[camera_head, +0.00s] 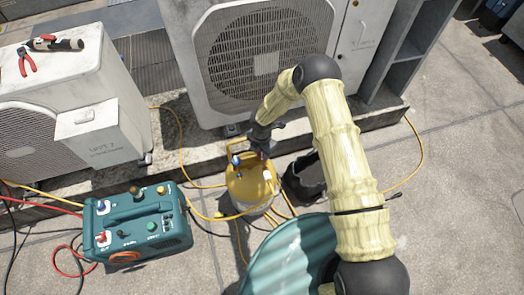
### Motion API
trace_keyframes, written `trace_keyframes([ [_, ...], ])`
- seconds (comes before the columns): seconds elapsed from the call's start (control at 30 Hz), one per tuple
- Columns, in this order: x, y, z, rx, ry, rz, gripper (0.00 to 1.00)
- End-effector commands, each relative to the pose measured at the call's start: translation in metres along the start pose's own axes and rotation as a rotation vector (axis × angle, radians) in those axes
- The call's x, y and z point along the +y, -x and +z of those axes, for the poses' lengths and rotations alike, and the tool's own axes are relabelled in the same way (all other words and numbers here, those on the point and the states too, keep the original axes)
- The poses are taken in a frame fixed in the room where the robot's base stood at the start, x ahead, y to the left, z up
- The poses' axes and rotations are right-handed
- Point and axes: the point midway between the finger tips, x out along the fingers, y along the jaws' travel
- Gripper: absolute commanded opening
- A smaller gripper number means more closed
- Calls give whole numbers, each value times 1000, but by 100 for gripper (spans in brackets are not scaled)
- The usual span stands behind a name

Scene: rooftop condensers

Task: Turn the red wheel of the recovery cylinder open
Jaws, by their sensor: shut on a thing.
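The recovery cylinder (246,188) is yellow and stands upright on the roof floor near the middle of the camera_head view, with a yellow collar at its top. A small blue wheel (236,160) shows on the left of its top. My gripper (262,150) reaches down to the cylinder's top and is shut at the valve, just right of the blue wheel. The red wheel is not visible; my gripper covers the spot where it appears to be held. The wheel's turn angle cannot be seen.
A teal recovery machine (138,226) stands on the left with hoses around it. A black bucket (303,180) stands close right of the cylinder. Condenser units (262,55) stand behind. Yellow hoses (182,160) cross the floor. The floor at right (460,190) is clear.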

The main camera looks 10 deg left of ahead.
Motion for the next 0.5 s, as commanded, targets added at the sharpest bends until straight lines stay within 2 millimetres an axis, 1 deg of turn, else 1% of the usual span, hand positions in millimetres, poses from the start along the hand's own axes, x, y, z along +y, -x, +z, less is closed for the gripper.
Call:
trace_keyframes([
  [0.2, 1, 1, 2, -2, 55, 2, 10],
  [0.5, 1, 1, 2, -2, 64, 2, 10],
])
